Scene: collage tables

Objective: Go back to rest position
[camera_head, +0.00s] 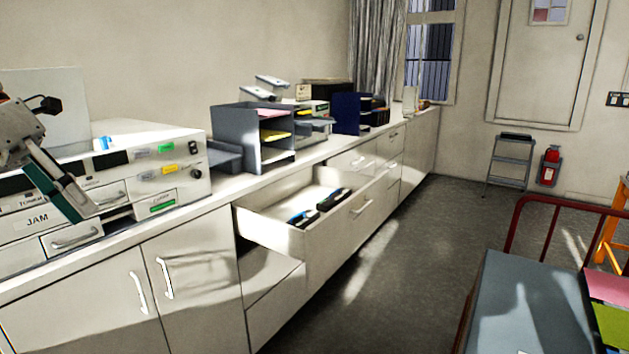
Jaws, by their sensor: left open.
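My left gripper (70,203) comes in at the left edge of the head view, pointing down and to the right. It is open and holds nothing that I can see. It is in front of the big white machine (160,150) with a "JAM" label; I cannot tell whether it touches it. My right gripper is not in view.
An open drawer (285,237) sticks out from the long white cabinet row, with blue and black items (318,207) in it. A grey tray stack (237,125) stands on the counter. A grey cart (525,290) with a red rail is at lower right. The floor between is clear.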

